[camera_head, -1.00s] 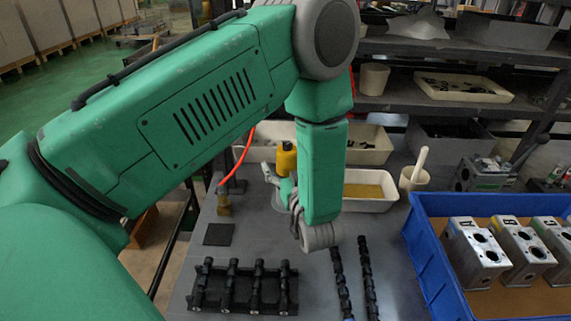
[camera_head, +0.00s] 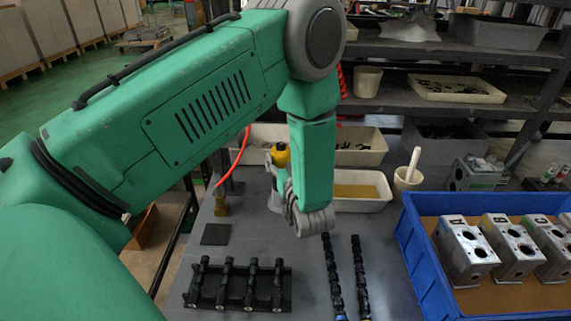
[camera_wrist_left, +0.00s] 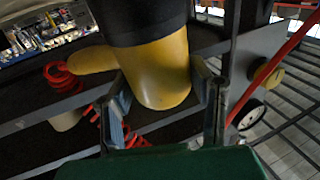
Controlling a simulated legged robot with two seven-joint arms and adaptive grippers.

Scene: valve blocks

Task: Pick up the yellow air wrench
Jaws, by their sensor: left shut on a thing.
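The yellow air wrench (camera_head: 281,155) shows as a small yellow piece above the far side of the grey table, partly hidden by my left forearm and gripper. My left gripper (camera_head: 279,168) is shut on it. In the left wrist view the wrench (camera_wrist_left: 165,72) stands large between the two fingers (camera_wrist_left: 160,88), its yellow body with a black upper part and a yellow piece jutting left. I cannot tell if it touches the table. My right gripper is not in view.
A blue crate (camera_head: 412,248) with silver valve blocks (camera_head: 466,245) stands at right. A black rack (camera_head: 240,286) and two dark rods (camera_head: 333,275) lie at the table front. White bins (camera_head: 372,203) and shelves (camera_head: 440,60) are behind. A red hose (camera_head: 236,160) hangs beside the wrench.

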